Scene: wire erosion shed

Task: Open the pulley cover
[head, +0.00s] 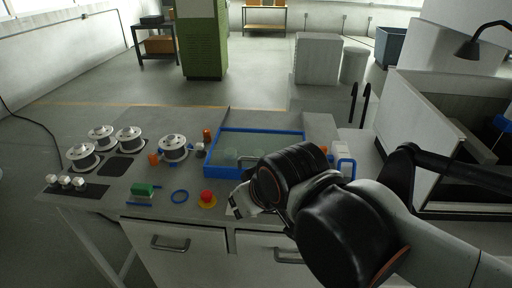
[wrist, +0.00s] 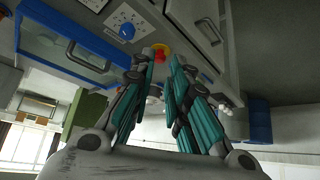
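The pulley cover, a blue-framed clear pane (head: 222,172), lies flat on the grey bench. It looks closed, with blurred pale shapes beneath the pane. My wrist hides its near right corner in the head view. In the wrist view its blue frame (wrist: 38,47) is at upper left, and a dark bar handle (wrist: 85,60) shows beside it. My gripper (wrist: 162,60) has its teal-padded fingers apart with nothing between them. It is apart from the cover, its tips lined up near the red button. In the head view my wrist mostly hides the fingers.
A red button on a yellow base (head: 207,198) sits in front of the cover and also shows in the wrist view (wrist: 160,50). A blue knob (wrist: 127,31) is nearby. Several white spools (head: 173,149) and a green block (head: 143,189) stand left. A grey enclosure (head: 430,140) stands right.

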